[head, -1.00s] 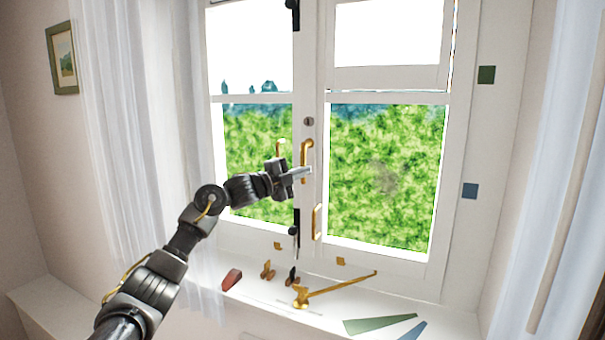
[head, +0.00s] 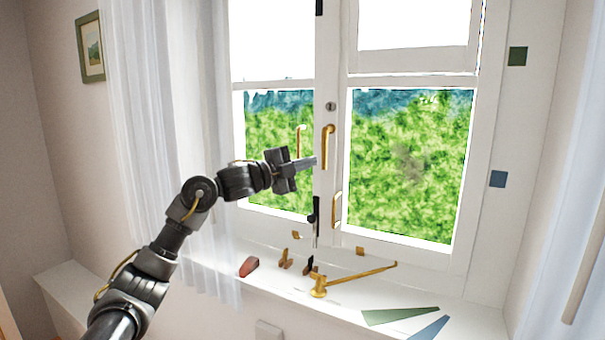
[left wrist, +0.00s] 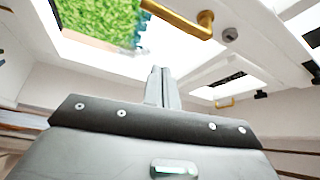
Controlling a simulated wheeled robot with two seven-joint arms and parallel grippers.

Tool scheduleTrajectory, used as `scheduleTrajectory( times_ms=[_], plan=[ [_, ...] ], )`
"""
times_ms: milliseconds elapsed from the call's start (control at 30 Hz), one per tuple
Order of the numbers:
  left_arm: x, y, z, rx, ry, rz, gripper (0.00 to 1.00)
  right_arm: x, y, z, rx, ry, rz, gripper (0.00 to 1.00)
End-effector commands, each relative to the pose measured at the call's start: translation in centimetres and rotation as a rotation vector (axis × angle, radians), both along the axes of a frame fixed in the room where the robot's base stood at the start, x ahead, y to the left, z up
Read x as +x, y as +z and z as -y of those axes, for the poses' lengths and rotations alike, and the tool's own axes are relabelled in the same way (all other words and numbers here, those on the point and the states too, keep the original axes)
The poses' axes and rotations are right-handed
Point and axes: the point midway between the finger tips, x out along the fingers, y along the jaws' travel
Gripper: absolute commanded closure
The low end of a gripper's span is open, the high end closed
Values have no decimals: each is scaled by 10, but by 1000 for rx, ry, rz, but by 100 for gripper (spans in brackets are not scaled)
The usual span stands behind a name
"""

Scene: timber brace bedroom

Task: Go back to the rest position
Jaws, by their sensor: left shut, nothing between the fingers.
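My left gripper (head: 306,163) is shut and empty in front of the window's middle post. Its fingertips appear close to the upper brass handle (head: 327,148); I cannot tell if they touch it. In the left wrist view the shut fingers (left wrist: 161,88) point up toward the window, and a brass handle (left wrist: 180,18) shows beyond them. My left arm reaches in from the lower left of the head view, bent at the elbow. My right gripper is not in view.
A sheer curtain (head: 160,120) hangs behind my left arm. A picture frame (head: 90,47) is on the left wall.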

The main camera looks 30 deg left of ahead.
Motion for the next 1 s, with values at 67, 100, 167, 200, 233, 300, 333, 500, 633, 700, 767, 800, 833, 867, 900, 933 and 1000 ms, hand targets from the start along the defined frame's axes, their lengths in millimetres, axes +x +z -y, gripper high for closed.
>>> scheduleTrajectory(
  times_ms=[67, 100, 167, 200, 233, 300, 333, 500, 633, 700, 767, 800, 833, 867, 900, 933, 1000],
  plan=[
    [-7, -2, -3, 1, 0, 0, 100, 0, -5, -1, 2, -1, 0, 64],
    [-9, -1, -4, 1, -1, 1, 100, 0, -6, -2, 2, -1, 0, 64],
    [-12, 0, -5, 1, -1, 1, 100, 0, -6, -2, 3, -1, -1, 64],
    [-13, 0, -6, 0, -1, 0, 100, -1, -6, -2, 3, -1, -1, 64],
    [-13, 0, -6, 0, -1, 0, 100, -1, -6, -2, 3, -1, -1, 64],
    [-13, 1, -6, -1, -1, 0, 100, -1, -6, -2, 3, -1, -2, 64],
    [-13, 1, -6, -1, -1, 0, 100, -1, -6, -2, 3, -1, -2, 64],
    [-13, 0, -5, 0, 0, -1, 100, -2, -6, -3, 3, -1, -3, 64],
    [-7, -23, 5, -14, 4, -29, 100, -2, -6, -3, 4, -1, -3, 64],
    [-1, -53, 18, -34, 16, -66, 100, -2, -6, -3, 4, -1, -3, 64],
    [2, -89, 33, -62, 33, -111, 100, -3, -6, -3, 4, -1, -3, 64],
    [2, -117, 44, -87, 51, -147, 100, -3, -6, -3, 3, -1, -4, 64],
    [1, -140, 53, -107, 65, -177, 100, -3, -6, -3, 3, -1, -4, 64],
    [-1, -163, 61, -131, 81, -210, 100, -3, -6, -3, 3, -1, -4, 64],
    [-7, -194, 71, -164, 106, -254, 100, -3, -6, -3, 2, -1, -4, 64],
    [-12, -216, 78, -191, 128, -289, 100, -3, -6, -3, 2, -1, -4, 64],
    [-31, -267, 93, -256, 179, -375, 100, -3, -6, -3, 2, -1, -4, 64]
  ],
)
